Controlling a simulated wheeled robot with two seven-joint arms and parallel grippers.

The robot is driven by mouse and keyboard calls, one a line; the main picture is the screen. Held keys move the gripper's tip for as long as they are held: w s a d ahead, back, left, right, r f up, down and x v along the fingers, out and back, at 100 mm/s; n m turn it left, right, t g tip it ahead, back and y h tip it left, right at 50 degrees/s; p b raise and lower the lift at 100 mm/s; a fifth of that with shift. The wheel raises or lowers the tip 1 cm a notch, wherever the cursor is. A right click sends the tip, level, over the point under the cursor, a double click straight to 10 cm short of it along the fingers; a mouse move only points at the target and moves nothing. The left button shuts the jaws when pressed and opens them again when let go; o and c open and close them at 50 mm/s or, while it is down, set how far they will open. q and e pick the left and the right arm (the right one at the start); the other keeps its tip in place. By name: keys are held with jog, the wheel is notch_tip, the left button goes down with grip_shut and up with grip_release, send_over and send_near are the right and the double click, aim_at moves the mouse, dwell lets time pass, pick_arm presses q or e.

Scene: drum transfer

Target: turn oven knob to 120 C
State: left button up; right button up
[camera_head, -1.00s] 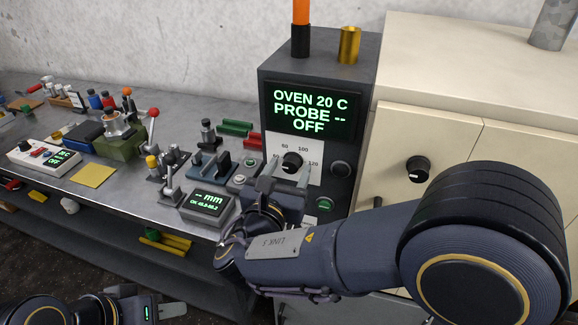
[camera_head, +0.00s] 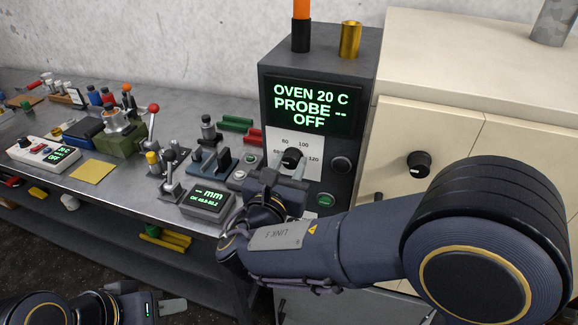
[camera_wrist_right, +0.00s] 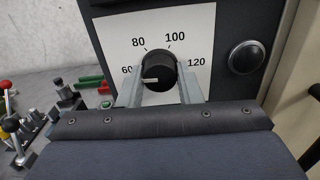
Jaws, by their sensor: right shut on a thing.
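The oven control box shows "OVEN 20 C PROBE -- OFF" on its display (camera_head: 311,107). Its black oven knob (camera_head: 291,157) sits on a white dial plate marked 60, 80, 100 and 120. In the right wrist view the knob (camera_wrist_right: 160,66) has its white pointer mark turned left, near the 60. My right gripper (camera_head: 289,167) has one finger on each side of the knob and is shut on it; the fingers also show in the wrist view (camera_wrist_right: 160,90). My left gripper (camera_head: 150,303) is at the bottom left, away from the oven, partly cut off.
A round black button (camera_head: 341,164) and a green button (camera_head: 324,201) are right of and below the dial. A cream cabinet with its own black knob (camera_head: 417,164) stands to the right. A small gauge display (camera_head: 208,198) and levers crowd the bench at left.

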jog(key=m+b, duration=0.3)
jog(key=b, duration=0.2)
jog(key=m+b, duration=0.4)
jog(key=b, duration=0.1)
jog(key=m+b, duration=0.3)
jog(key=b, duration=0.2)
jog(key=shift+f+m, duration=0.35)
jog(key=shift+m, duration=0.05)
jog(key=m+b, duration=0.5)
jog(key=b, duration=0.1)
jog(key=m+b, duration=0.5)
jog(key=b, duration=0.1)
jog(key=shift+a+r+m, duration=0.1)
jog(key=shift+r+m, duration=0.1)
jog(key=shift+m, duration=0.2)
jog(key=m+b, duration=0.3)
jog(key=shift+m, duration=0.3)
jog(key=m+b, duration=0.3)
jog(key=shift+m, duration=0.3)
jog(key=m+b, duration=0.2)
jog(key=m, duration=0.2)
jog(key=shift+r+b, duration=0.15)
jog(key=shift+b, duration=0.15)
jog(key=shift+r+m+b, duration=0.1)
jog(key=shift+m+b, duration=0.6)
jog(key=shift+m, duration=0.7)
jog(key=o, duration=0.9)
jog(key=shift+o, duration=0.3)
